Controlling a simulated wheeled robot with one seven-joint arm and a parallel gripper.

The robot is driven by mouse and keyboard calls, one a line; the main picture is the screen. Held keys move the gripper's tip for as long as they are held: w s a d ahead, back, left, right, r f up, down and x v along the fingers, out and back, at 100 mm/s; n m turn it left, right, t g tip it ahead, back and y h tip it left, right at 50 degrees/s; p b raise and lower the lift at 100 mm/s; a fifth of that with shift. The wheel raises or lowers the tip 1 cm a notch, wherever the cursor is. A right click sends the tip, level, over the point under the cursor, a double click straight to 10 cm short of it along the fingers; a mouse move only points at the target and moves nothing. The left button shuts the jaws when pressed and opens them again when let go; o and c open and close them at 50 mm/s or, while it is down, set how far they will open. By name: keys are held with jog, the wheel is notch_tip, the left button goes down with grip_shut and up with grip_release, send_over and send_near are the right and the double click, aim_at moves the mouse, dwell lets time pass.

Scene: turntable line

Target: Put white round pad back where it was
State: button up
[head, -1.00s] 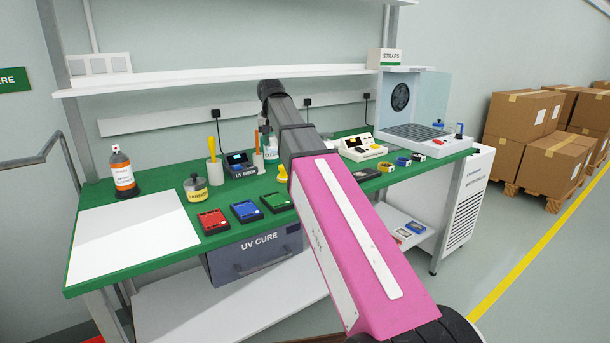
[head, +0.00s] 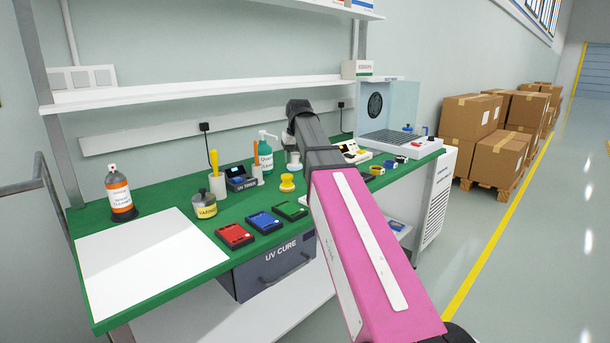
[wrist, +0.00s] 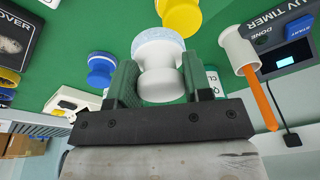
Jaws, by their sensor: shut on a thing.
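The white round pad (wrist: 160,65) is a white knob-shaped piece with a pale bluish round face. My gripper (wrist: 156,85) has its green fingers closed on the pad's narrow part in the wrist view. In the head view a white piece (head: 294,162), likely this pad, shows just under my arm's end, behind the yellow pad. I cannot tell whether it touches the green bench. The yellow round pad (head: 287,182) stands on the bench close by; it also shows in the wrist view (wrist: 180,14). A blue round pad (wrist: 101,70) is on the other side in the wrist view.
The UV timer (head: 240,178), a white holder with an orange handle (wrist: 238,50) and a pump bottle (head: 265,155) stand near the pad. Red, blue and green trays (head: 263,222) line the front edge. A white sheet (head: 150,262) covers the bench's left.

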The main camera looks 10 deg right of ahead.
jog(key=w+d+f, duration=0.1)
jog(key=w+d, duration=0.1)
jog(key=w+d+f, duration=0.2)
jog(key=shift+d+f, duration=0.1)
jog(key=shift+f, duration=2.15)
jog(key=shift+f, duration=0.1)
jog(key=o, duration=1.2)
jog(key=r, duration=0.4)
jog(key=s+r, duration=0.1)
jog(key=r, duration=0.3)
jog(key=s+r, duration=0.1)
jog(key=r, duration=0.3)
jog(key=shift+d, duration=0.4)
